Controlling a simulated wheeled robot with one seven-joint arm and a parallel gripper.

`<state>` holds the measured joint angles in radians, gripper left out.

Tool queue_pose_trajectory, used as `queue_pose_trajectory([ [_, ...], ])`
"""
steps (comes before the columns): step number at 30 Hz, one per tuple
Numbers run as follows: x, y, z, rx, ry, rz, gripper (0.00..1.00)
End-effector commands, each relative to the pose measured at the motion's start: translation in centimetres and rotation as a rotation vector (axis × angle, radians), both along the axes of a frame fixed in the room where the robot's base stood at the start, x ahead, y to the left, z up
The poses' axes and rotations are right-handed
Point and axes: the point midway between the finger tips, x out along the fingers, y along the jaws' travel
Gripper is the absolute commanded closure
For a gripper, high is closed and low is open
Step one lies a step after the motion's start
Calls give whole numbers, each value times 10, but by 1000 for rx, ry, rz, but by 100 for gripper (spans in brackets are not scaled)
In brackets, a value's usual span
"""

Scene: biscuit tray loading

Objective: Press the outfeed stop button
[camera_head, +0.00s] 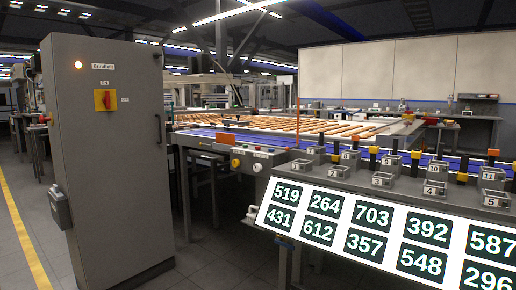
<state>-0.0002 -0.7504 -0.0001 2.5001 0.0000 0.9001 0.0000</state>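Another small red button (43,118) is at the far left, behind the grey cabinet. My gripper is not in view.
A tall grey cabinet (115,190) with a red-and-yellow switch (103,100) stands at the left. A bench with numbered metal bins (383,179) and a lit number board (345,235) fills the right front. Bare grey floor (205,245) lies between them.

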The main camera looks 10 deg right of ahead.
Motion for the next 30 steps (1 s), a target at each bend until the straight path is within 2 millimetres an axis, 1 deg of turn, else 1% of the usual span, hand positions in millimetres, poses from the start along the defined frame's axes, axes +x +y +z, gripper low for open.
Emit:
queue_pose_trajectory([
  [1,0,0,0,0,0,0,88],
  [3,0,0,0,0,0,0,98],
  [4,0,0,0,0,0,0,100],
  [30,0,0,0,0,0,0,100],
])
